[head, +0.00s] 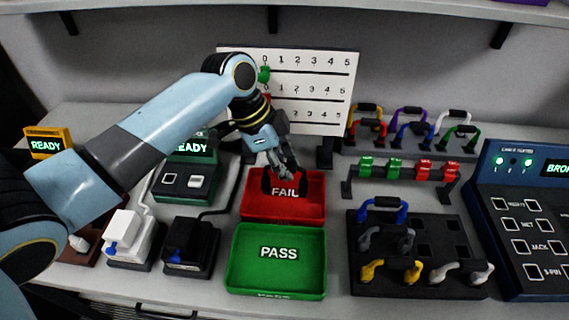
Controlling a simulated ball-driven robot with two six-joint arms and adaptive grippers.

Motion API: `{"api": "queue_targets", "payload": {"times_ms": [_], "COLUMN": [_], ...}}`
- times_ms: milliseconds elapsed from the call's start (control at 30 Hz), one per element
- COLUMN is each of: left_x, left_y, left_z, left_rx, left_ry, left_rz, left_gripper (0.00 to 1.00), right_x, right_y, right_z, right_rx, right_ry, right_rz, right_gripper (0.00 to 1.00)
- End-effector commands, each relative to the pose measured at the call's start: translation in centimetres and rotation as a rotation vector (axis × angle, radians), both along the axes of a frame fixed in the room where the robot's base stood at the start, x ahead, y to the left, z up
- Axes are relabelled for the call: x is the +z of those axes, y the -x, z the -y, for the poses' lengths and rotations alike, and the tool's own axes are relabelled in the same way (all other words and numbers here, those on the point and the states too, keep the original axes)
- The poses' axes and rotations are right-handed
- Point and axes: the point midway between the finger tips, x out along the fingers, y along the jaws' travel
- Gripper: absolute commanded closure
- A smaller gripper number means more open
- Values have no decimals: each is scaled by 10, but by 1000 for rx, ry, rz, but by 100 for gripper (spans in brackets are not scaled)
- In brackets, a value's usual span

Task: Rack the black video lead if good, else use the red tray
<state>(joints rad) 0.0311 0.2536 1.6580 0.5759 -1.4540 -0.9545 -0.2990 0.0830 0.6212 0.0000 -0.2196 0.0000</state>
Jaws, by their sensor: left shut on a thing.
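My left gripper (284,168) is over the red tray (262,210) marked FAIL, fingers pointing down. It is shut on a small dark thing, which looks like the black video lead (268,184); the fingers and arm hide part of it. I cannot tell whether the lead touches the tray. A black rack (362,287) holds a blue, a dark grey, a yellow and a white lead. My right gripper is not in view.
The green PASS tray (275,283) stands in front of the red one. Several coloured leads (412,130) hang at the back right, behind a bar with green and red clips (394,168). A numbered white board (315,90) stands behind.

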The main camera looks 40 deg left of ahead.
Motion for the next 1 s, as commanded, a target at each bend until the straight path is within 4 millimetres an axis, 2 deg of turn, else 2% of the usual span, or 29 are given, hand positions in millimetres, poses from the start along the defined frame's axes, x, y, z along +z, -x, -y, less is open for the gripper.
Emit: {"api": "queue_targets", "payload": {"times_ms": [1000], "left_x": [0], "left_y": [-1], "left_z": [-1], "left_rx": [0], "left_ry": [0], "left_rz": [0], "left_gripper": [100], "right_x": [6], "right_y": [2], "right_z": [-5], "right_rx": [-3], "right_ry": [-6], "right_rz": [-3], "right_gripper": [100]}}
